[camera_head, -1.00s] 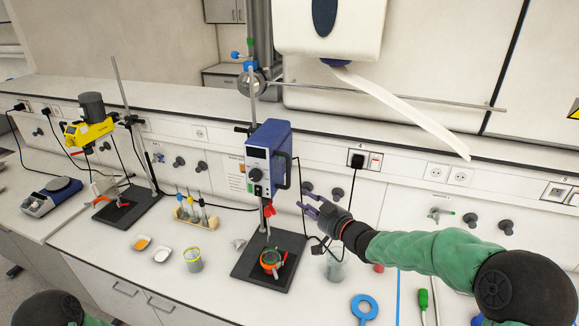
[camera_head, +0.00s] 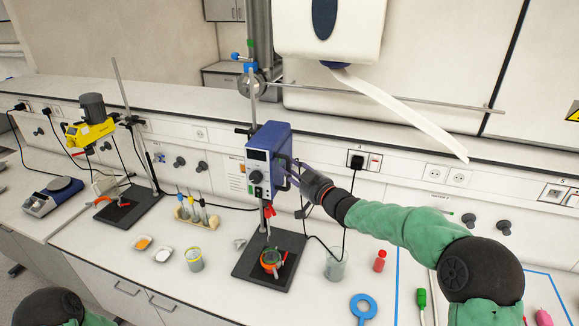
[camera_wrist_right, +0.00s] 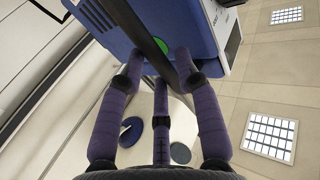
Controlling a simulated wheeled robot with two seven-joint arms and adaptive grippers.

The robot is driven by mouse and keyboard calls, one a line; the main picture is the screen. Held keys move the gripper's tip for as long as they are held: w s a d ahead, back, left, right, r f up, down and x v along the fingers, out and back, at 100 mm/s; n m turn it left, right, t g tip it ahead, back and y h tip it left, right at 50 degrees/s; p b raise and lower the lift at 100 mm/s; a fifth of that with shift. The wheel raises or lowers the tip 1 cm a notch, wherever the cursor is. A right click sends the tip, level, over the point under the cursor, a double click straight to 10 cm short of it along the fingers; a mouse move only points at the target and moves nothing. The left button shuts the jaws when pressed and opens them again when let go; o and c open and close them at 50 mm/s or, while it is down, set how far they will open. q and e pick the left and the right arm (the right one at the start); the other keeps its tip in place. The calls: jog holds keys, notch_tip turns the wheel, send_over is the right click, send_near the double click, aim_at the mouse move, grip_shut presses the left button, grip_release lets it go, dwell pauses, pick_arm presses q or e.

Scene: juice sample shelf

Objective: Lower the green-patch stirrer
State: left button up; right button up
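The blue stirrer (camera_head: 267,160) is mounted high on a stand rod over a dark base plate (camera_head: 283,243), with a dark handle on its right side. Its green patch (camera_wrist_right: 234,42) shows in the right wrist view. My right gripper (camera_head: 288,170) is at the stirrer's handle side. In the right wrist view its purple fingers (camera_wrist_right: 158,72) are spread, with the dark handle (camera_wrist_right: 150,40) running between them; gaps show, and I cannot tell if they touch. An orange-rimmed vessel (camera_head: 272,261) stands on the base under the stirrer. My left gripper is out of view.
A glass beaker (camera_head: 335,264) and a red-capped bottle (camera_head: 379,261) stand right of the base. A blue ring (camera_head: 363,306) lies in front. A yellow stirrer (camera_head: 90,130) stands at left. A black cable hangs near the handle.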

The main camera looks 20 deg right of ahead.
jog(key=shift+x, duration=0.85)
jog(key=shift+s, duration=0.1)
grip_shut()
jog(key=shift+f, duration=0.15)
